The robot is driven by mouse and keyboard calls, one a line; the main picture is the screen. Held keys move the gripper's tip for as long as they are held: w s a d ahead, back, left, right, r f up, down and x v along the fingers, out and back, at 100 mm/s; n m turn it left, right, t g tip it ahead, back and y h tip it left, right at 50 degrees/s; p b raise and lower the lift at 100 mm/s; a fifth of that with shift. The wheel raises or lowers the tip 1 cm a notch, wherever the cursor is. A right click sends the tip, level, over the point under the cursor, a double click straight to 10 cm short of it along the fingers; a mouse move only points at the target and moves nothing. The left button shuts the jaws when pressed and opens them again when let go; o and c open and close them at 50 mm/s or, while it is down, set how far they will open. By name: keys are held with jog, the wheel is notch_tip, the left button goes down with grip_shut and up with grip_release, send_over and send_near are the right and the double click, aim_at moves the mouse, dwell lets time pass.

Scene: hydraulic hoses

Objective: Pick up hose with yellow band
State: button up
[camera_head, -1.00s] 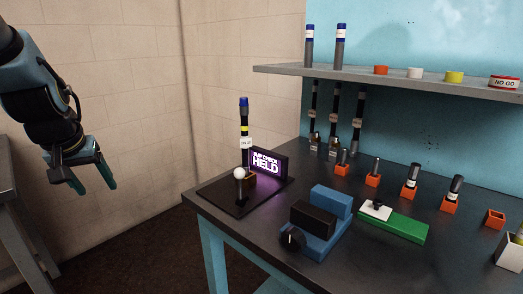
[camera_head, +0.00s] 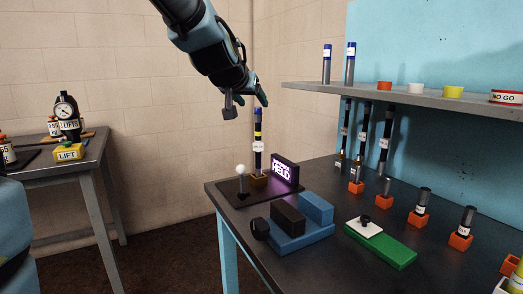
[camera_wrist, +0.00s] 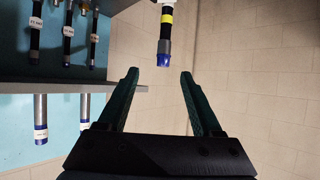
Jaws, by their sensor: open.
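The hose with the yellow band (camera_head: 258,137) stands upright in a small brown holder on a black plate at the left end of the dark bench. It is black with a blue top end, a yellow band and a white label below the band. My gripper (camera_head: 246,103) is open and empty, just above the hose's blue end. In the wrist view the hose (camera_wrist: 166,38) is ahead of the open fingers (camera_wrist: 160,78). Its blue end points toward the gap between them, a little beyond the fingertips. The fingers do not appear to touch it.
A lit sign reading HELD (camera_head: 284,172) and a white-knobbed lever (camera_head: 241,178) stand beside the hose. The grey shelf (camera_head: 400,95) is to the right, with more hoses hanging below it. A blue fixture (camera_head: 300,235) and a green block (camera_head: 380,243) sit in front.

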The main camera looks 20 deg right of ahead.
aim_at(257, 108)
jog(key=x, duration=0.3)
jog(key=shift+w+d+f+p, duration=0.1)
jog(key=shift+w+d+p, duration=0.05)
jog(key=shift+w+p, duration=0.15)
jog(key=shift+p+x, duration=0.8)
jog(key=shift+x, duration=1.75)
jog(key=shift+w, duration=0.15)
grip_shut()
